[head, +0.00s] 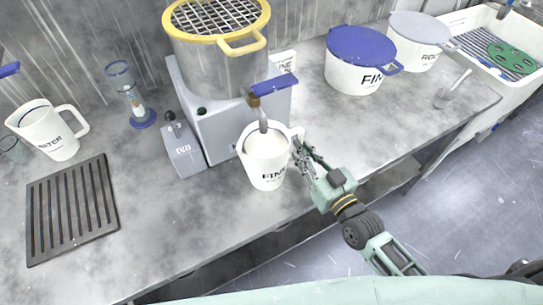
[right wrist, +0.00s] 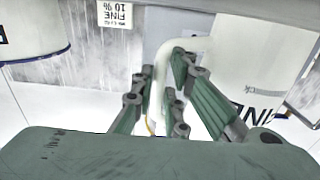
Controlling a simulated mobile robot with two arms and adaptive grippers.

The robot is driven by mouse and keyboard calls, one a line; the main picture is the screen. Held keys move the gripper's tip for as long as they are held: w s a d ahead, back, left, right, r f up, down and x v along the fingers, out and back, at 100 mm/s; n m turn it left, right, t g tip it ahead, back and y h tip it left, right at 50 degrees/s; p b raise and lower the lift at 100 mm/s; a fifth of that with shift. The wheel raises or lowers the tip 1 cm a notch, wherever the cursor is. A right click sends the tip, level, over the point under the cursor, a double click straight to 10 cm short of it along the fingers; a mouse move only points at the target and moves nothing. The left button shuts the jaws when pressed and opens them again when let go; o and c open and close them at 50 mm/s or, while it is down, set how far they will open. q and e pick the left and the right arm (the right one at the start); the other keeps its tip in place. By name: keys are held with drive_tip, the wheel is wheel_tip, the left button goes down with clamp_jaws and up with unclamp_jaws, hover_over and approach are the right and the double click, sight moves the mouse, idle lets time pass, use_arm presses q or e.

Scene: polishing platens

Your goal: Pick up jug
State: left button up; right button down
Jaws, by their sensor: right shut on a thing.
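A white jug marked FINE (head: 266,172) stands upright at the counter's front, under the spout of a dispenser (head: 225,75). It holds pale liquid. My right gripper (head: 303,150) reaches it from the right and is shut on its handle. In the right wrist view, the fingers (right wrist: 172,95) sit on both sides of the white handle (right wrist: 160,72), with the jug body (right wrist: 255,60) to the right. Another white jug, marked WATER (head: 50,135), stands at the far left. My left gripper is not in view.
A slotted dark grate (head: 73,212) lies at left front. A blue-based glass device (head: 130,92) and a small grey box (head: 184,150) stand left of the dispenser. Lidded tubs, one blue (head: 355,78) and one grey (head: 415,50), stand behind right. Bare counter separates them from the jug.

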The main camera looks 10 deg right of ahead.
drive_tip(key=shift+w+r, duration=0.1)
drive_tip(key=shift+r, duration=0.15)
drive_tip(key=shift+r, duration=0.2)
idle(0.3)
